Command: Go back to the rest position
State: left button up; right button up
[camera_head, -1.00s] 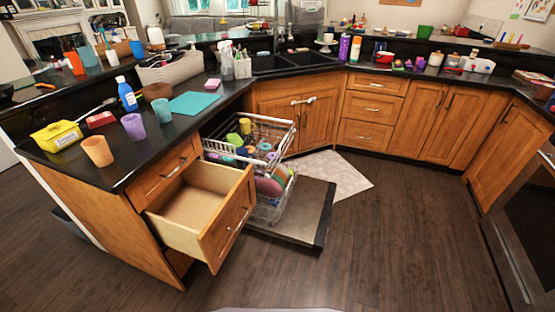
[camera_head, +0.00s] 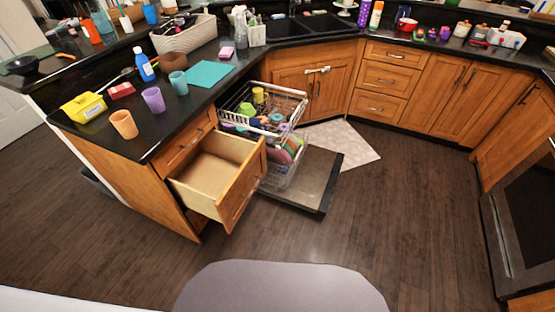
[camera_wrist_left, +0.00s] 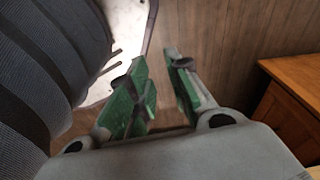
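My left gripper (camera_wrist_left: 165,90) shows in the left wrist view with its two green-padded fingers apart and nothing between them. It hangs over the dark wood floor, close to my own body. A wooden cabinet corner (camera_wrist_left: 292,95) is to its right. Neither gripper shows in the head view. My right gripper is in no view.
An empty drawer (camera_head: 215,170) stands pulled out of the left counter. Behind it the dishwasher is open, with its loaded upper rack (camera_head: 262,108) out and its door (camera_head: 310,185) down. Cups and a teal board (camera_head: 208,73) are on the counter. The floor (camera_head: 400,210) at the right is clear.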

pick_arm(q)
jog(key=s+a+r+p, duration=0.1)
jog(key=s+a+p, duration=0.1)
jog(key=s+p, duration=0.3)
jog(key=s+a+r+p, duration=0.2)
jog(key=s+p, duration=0.4)
jog(key=s, duration=0.2)
jog(key=shift+r+g, duration=0.15)
jog(key=shift+g, duration=0.15)
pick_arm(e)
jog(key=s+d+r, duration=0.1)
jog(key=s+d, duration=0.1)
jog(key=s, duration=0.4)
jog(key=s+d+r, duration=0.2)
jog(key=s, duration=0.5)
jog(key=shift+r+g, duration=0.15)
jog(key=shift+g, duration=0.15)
pick_arm(q)
jog(key=shift+a, duration=0.1)
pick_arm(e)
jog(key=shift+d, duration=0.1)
pick_arm(q)
notch_tip(320, 180, down, 5)
jog(key=b, duration=0.4)
jog(key=shift+w+r+b, duration=0.1)
jog(key=shift+r+b, duration=0.1)
jog(key=shift+b, duration=0.1)
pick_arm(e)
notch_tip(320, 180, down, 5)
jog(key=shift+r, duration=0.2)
